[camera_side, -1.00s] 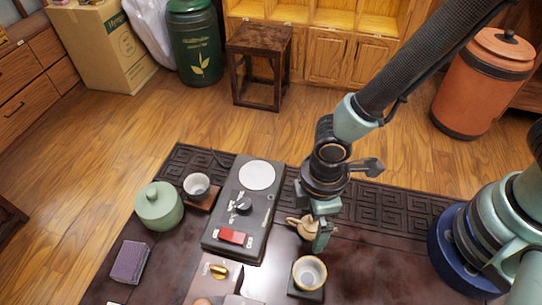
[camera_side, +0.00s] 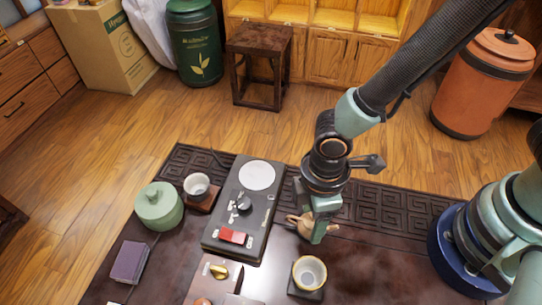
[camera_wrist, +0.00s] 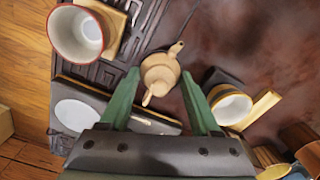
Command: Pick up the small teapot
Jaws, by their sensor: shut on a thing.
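The small teapot (camera_side: 301,224) is tan, with a spout and a handle, near the middle of the dark table, right of the long grey board. My gripper (camera_side: 318,232) points down at it and is shut on it, hiding part of its body in the side view. In the wrist view the teapot (camera_wrist: 160,72) shows between the two green fingers of my gripper (camera_wrist: 163,82). I cannot tell whether its base touches the table.
A yellow-rimmed cup (camera_side: 309,273) stands just in front of the teapot. The grey board (camera_side: 265,209) lies to its left. Farther left are a white cup (camera_side: 197,186), a green lidded jar (camera_side: 159,210) and a purple box (camera_side: 129,262). The table to the right is clear.

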